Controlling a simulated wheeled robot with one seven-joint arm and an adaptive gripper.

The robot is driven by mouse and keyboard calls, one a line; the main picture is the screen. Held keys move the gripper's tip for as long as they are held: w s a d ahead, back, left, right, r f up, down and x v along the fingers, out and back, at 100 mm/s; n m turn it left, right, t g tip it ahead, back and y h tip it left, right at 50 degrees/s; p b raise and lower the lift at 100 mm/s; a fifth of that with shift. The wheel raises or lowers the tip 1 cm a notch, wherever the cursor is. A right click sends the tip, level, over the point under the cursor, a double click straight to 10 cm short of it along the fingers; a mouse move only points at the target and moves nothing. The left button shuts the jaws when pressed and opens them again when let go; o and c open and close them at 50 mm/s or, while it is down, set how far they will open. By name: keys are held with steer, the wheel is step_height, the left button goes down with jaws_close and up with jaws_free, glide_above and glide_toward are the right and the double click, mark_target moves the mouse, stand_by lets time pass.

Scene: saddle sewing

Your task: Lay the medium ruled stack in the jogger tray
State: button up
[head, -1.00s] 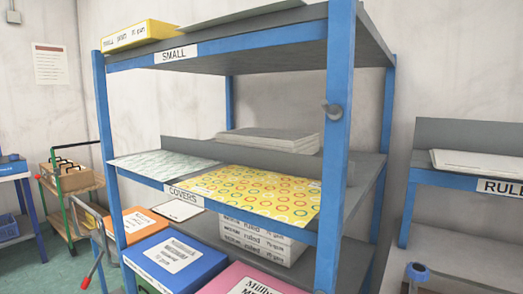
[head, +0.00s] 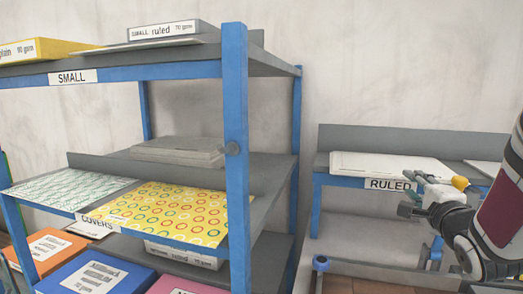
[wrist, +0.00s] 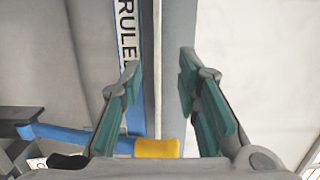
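A white paper stack (head: 390,165) lies flat on the shelf labelled RULED, right of the blue rack in the head view. A large white surface (wrist: 250,65), which looks like this stack, fills the right of the wrist view. My gripper (head: 412,192) is at the front edge of that shelf, beside the label. I cannot make out a jogger tray in these frames.
The blue rack (head: 235,140) stands to the left, holding patterned cover sheets (head: 165,210), a grey stack (head: 178,151) and paper boxes. A second white sheet or stack (head: 487,168) lies at the far right of the RULED shelf. A lower grey shelf (head: 370,235) looks empty.

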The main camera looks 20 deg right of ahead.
mark_target(401, 173)
steer(key=shift+w+d+p, duration=0.15)
steer(key=shift+d+p, duration=0.05)
steer(key=shift+p, duration=1.05)
steer(key=shift+f+b+x, duration=0.1)
steer(key=shift+b+x, duration=0.1)
steer(key=shift+x, duration=1.9)
steer(key=shift+f+b+x, duration=0.15)
steer(key=shift+b+x, duration=0.05)
steer(key=shift+x, duration=1.85)
jaws_close()
steer(key=shift+r, duration=0.1)
